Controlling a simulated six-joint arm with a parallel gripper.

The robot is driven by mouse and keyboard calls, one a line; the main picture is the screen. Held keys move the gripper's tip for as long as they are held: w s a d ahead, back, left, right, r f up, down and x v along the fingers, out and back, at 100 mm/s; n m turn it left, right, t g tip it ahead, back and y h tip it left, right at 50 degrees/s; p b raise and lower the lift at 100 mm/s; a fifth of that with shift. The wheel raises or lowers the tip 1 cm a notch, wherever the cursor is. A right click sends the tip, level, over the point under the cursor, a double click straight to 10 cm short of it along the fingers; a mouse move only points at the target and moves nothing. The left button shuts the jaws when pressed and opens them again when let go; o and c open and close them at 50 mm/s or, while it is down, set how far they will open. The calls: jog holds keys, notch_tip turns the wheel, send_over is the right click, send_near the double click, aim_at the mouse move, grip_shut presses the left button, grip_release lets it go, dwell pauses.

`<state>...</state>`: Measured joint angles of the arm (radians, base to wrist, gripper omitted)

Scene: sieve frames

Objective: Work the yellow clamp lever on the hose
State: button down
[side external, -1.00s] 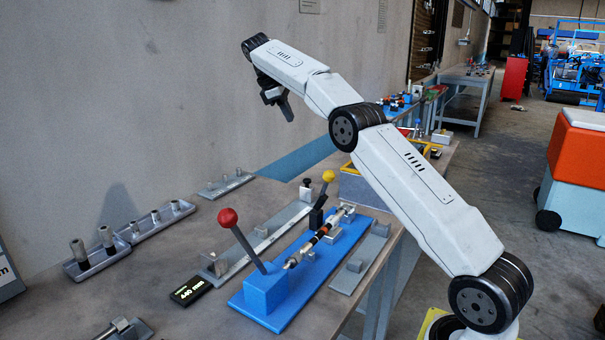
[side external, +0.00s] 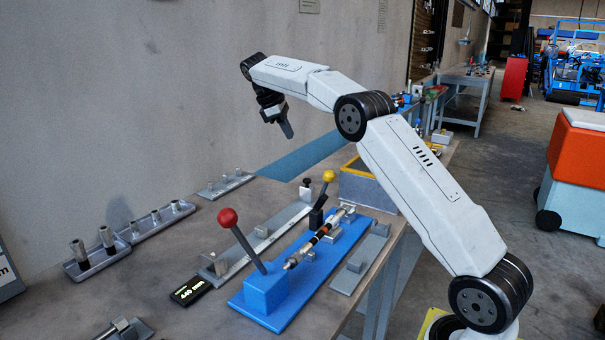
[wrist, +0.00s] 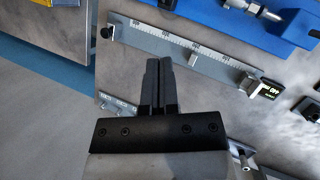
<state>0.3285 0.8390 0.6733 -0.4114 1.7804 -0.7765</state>
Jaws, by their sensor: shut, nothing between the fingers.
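The yellow-knobbed lever (side external: 328,177) stands slightly tilted on a dark mount at the far end of the blue base plate (side external: 283,318) in the side view. A thin hose-like rod assembly (side external: 322,234) with black, silver and orange parts lies along the plate. My gripper (side external: 288,132) is shut and empty, in the air above and to the left of the yellow knob, well apart from it. In the wrist view my gripper (wrist: 158,62) shows two dark fingers together, pointing towards the bench. The blue plate (wrist: 222,14) crosses the top there; the yellow knob is out of that view.
A red-knobbed lever (side external: 228,218) rises from a blue block at the plate's near end. A grey scale rail (side external: 232,268) and a black display (side external: 190,292) lie left of the plate. Racks with metal posts (side external: 98,260) stand by the wall. A yellow-rimmed box (side external: 365,187) stands behind.

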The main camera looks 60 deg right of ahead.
jog(key=shift+f, duration=0.25)
jog(key=shift+f, duration=0.1)
send_near(322, 192)
jog(key=shift+s+d+f, duration=0.35)
jog(key=shift+s+d, duration=0.05)
jog(key=shift+d, duration=0.1)
jog(key=shift+s+d+f, duration=0.35)
jog(key=shift+d, duration=0.15)
dwell(0.3)
